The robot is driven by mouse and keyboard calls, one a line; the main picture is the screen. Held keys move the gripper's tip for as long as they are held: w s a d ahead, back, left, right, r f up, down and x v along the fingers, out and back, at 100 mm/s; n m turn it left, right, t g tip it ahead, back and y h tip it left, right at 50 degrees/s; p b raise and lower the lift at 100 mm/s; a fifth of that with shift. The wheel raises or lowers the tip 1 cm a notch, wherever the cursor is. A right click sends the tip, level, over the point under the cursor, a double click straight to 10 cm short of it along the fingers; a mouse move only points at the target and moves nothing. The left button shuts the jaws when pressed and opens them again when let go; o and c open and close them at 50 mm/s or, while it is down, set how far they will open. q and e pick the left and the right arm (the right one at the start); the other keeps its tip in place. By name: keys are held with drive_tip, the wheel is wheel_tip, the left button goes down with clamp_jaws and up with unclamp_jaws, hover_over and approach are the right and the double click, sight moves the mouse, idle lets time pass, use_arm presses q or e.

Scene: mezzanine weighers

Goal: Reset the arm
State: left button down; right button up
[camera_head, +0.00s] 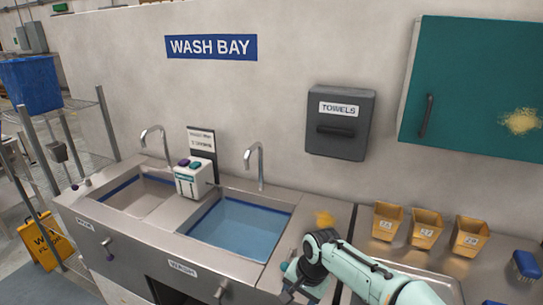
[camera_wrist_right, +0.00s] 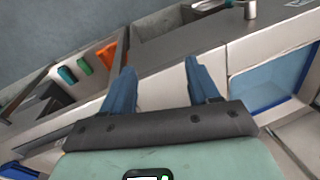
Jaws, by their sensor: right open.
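My right arm reaches in from the bottom right of the head view, over the front of the steel counter (camera_head: 302,222). Its gripper (camera_head: 290,282) is low, just right of the water-filled right basin (camera_head: 238,232), and is partly cut off and hidden by the wrist. In the right wrist view the gripper (camera_wrist_right: 160,88) shows two blue fingers spread wide with nothing between them. My left gripper is in neither view.
A soap dispenser (camera_head: 194,178) stands between the basins. A towel box (camera_head: 340,124) and green cabinet (camera_head: 470,85) hang above.

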drive_tip(key=s+d+f+n+g+y, duration=0.1)
drive_tip(key=s+d+f, duration=0.1)
drive_tip(key=f, duration=1)
drive_tip(key=s+d+f+n+g, duration=0.1)
drive_tip(key=s+f, duration=0.2)
drive_tip(key=f, duration=1)
drive_tip(key=s+d+f, duration=0.1)
drive_tip(key=s+f, duration=0.5)
drive_tip(key=s, duration=0.5)
drive_tip(key=s+d+f, duration=0.1)
drive_tip(key=s+f, duration=0.5)
drive_tip(key=s, duration=0.5)
drive_tip(key=shift+d+f+y, duration=0.4)
